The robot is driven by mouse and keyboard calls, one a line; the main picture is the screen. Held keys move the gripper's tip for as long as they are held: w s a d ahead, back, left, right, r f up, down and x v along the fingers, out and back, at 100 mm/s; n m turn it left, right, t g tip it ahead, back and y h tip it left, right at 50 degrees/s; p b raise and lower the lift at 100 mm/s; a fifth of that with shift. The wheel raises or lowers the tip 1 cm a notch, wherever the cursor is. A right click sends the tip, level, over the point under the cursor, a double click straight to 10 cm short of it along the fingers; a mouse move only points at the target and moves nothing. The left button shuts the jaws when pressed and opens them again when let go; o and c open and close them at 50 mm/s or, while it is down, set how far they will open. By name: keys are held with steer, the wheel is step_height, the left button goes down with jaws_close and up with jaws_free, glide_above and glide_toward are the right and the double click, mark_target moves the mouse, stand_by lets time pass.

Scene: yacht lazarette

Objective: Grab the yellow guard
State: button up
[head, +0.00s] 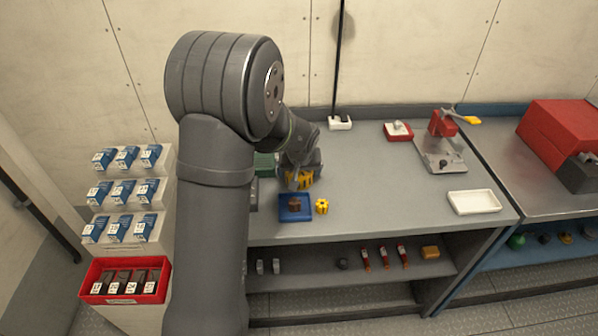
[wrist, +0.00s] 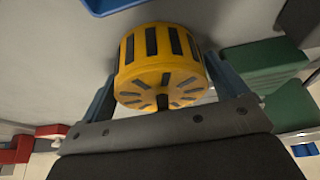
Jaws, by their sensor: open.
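The yellow guard (wrist: 160,70), a slotted cylinder with dark openings, fills the space between the two fingers of my gripper (wrist: 160,66) in the wrist view. The fingers stand on either side of it and are open; whether either touches it I cannot tell. In the head view my gripper (head: 300,183) is low over the bench, and the guard (head: 304,178) is partly hidden by it. A smaller yellow slotted piece (head: 322,206) stands on the bench nearer the front, beside the blue tray.
A blue tray (head: 283,216) holding a small brown part lies in front of my gripper. Green objects (head: 265,164) stand close to its left. The bench middle is clear.

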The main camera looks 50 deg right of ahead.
steer(key=shift+c, duration=0.2)
steer(key=c, duration=0.7)
steer(key=shift+c, duration=0.3)
steer(key=shift+r, duration=0.2)
